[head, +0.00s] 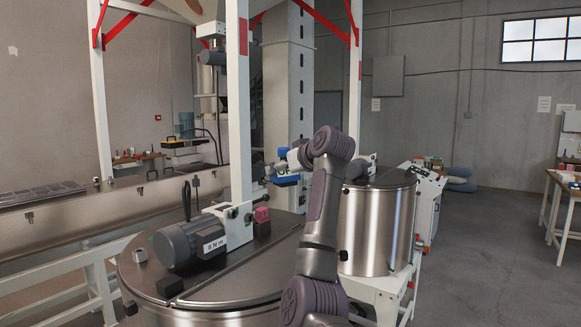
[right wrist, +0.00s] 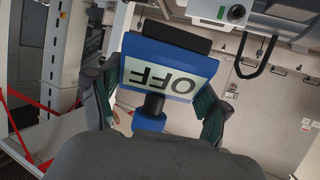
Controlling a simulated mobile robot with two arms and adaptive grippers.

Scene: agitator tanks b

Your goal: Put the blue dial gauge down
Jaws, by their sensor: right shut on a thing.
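The blue dial gauge (right wrist: 165,72) has a pale face that reads OFF, upside down in the right wrist view. It sits between the two fingers of my right gripper (right wrist: 158,85), which is shut on it. In the head view the gauge (head: 287,180) is small, beyond the front tank and near the white post, held in the air. My right arm hides part of the gripper there. What lies directly under the gauge cannot be made out. My left gripper is not in view.
A steel tank lid (head: 240,285) in front carries a grey motor (head: 188,243) and a small red block (head: 262,214). A second steel tank (head: 378,225) stands right of my arm. White frame posts (head: 238,110) rise nearby. Open floor (head: 490,260) lies at the right.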

